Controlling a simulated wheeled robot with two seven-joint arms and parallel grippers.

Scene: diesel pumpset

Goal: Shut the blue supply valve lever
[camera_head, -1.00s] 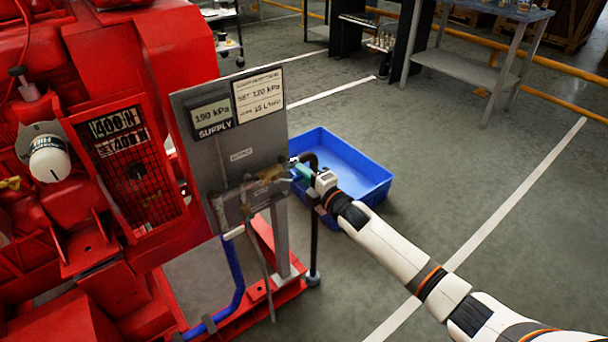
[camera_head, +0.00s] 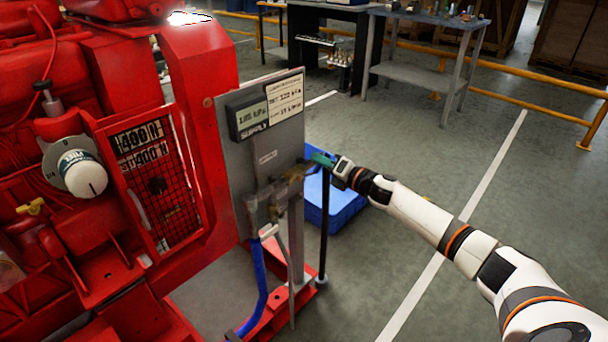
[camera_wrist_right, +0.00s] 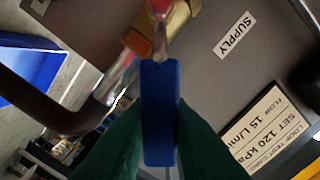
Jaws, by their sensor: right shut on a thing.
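In the right wrist view, the blue lever (camera_wrist_right: 160,112) stands upright in the picture between the two green fingertips of my right gripper (camera_wrist_right: 160,140), which is shut on it. A brass valve body (camera_wrist_right: 160,30) and metal pipe sit just beyond the lever. In the head view my right gripper (camera_head: 322,160) is at the right side of the grey supply panel (camera_head: 270,160); the lever is too small or hidden there to make out. A supply display (camera_head: 254,118) is on the panel. My left gripper is not in view.
A blue bin (camera_head: 335,205) stands on the floor behind the panel. The red pumpset (camera_head: 90,200) fills the left side. A blue hose (camera_head: 258,285) hangs below the panel. Open floor lies to the right, with a workbench (camera_head: 425,20) at the back.

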